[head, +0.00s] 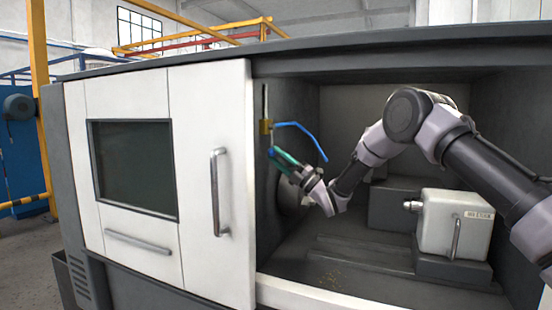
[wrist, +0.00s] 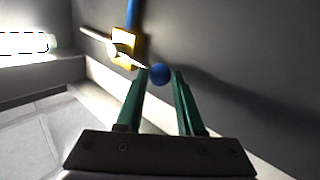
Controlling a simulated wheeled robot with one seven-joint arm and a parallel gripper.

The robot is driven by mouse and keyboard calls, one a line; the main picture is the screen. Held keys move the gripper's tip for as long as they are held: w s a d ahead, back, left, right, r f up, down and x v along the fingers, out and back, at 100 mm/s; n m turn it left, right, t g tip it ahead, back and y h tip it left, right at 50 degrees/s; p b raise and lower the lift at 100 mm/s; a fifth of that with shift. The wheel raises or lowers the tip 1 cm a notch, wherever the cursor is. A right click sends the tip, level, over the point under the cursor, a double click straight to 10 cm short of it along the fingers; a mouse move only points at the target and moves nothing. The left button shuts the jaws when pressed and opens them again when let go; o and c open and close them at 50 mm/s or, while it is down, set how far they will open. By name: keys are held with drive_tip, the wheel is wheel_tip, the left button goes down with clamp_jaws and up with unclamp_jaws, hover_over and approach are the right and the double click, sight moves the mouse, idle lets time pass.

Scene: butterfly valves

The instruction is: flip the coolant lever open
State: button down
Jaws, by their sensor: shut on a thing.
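The coolant valve is a small yellow block (head: 266,127) on the left inner wall of the machine bay; it also shows in the wrist view (wrist: 126,47). A thin pale lever runs from it to a round blue knob (wrist: 160,74). In the head view the knob (head: 270,152) is just below the valve. My gripper (head: 274,156) has green fingers, and in the wrist view its fingertips (wrist: 161,76) are on either side of the knob. It is shut on the knob, whose lower side is close to the fingers. The lever's inner end is partly hard to make out.
A blue hose (head: 305,137) curves right from the valve, close above my gripper. The white sliding door (head: 210,190) with its handle stands left of the opening. A pale grey unit (head: 453,225) is at the right in the bay. The bay floor between is largely clear.

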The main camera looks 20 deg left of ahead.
drive_tip(key=shift+w+r+n+g, duration=0.3)
drive_tip(key=shift+n+g, duration=0.3)
drive_tip(key=c, duration=0.5)
unclamp_jaws()
drive_tip(key=shift+a+f, duration=0.1)
drive_tip(key=shift+c, duration=0.2)
drive_tip(key=shift+f, duration=0.1)
drive_tip(key=v, duration=1)
drive_tip(key=shift+d+f, duration=0.25)
drive_tip(key=shift+d, duration=0.1)
drive_tip(key=shift+s+a, duration=0.1)
